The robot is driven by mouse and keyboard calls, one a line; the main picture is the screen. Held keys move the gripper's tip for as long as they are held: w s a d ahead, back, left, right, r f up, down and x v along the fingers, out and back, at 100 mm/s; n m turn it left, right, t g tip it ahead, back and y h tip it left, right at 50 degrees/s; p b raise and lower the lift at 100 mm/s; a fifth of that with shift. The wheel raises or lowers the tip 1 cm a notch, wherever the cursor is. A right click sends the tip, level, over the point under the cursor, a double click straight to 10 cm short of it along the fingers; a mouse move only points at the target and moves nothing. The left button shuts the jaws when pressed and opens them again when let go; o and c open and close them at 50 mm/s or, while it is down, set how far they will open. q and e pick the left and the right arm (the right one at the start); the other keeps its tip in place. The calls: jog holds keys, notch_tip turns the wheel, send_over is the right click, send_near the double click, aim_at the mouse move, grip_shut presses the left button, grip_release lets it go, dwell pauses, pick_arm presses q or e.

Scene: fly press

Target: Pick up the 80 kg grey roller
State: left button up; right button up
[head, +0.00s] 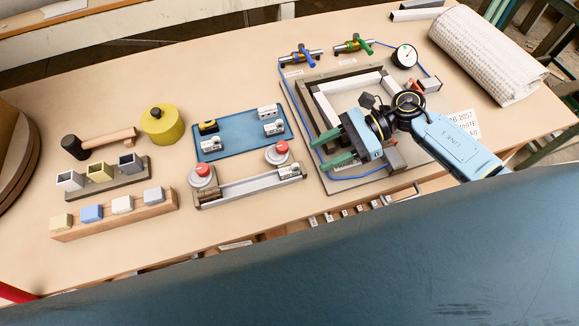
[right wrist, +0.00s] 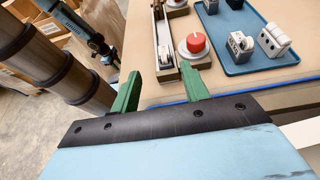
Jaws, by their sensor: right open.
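Several small labelled grey-and-white pieces sit on a blue tray (head: 238,138). One grey piece (head: 212,146) is at its front left, another (head: 274,128) at its right, and a pale one (head: 268,112) behind. I cannot read the weights, so I cannot tell which is the 80 kg roller. In the right wrist view a grey piece (right wrist: 240,43) and a paler pair (right wrist: 273,40) stand on the tray. My right gripper (head: 318,158) is open and empty, right of the tray over the press plate's left edge. Its green fingers (right wrist: 160,72) show apart. My left gripper is not in view.
A metal channel (head: 250,186) with two red knobs (head: 202,170) lies before the tray. The framed press (head: 322,100) with blue hoses is right of it. A hammer (head: 100,142), yellow weight (head: 160,124) and wooden block rack (head: 115,215) stand left. A rolled cloth (head: 487,55) lies far right.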

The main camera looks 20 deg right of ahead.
aim_at(299, 164)
jog(key=shift+a+f, duration=0.25)
jog(key=shift+a, duration=0.45)
jog(key=shift+a+f, duration=0.15)
jog(key=shift+a, duration=0.15)
jog(key=x, duration=0.4)
jog(key=shift+w+a+f+p, duration=0.2)
jog(key=shift+w+a+p, duration=0.05)
jog(key=shift+a+p, duration=0.1)
jog(key=shift+a+f, duration=0.15)
jog(key=shift+a, duration=0.1)
jog(key=c, duration=1)
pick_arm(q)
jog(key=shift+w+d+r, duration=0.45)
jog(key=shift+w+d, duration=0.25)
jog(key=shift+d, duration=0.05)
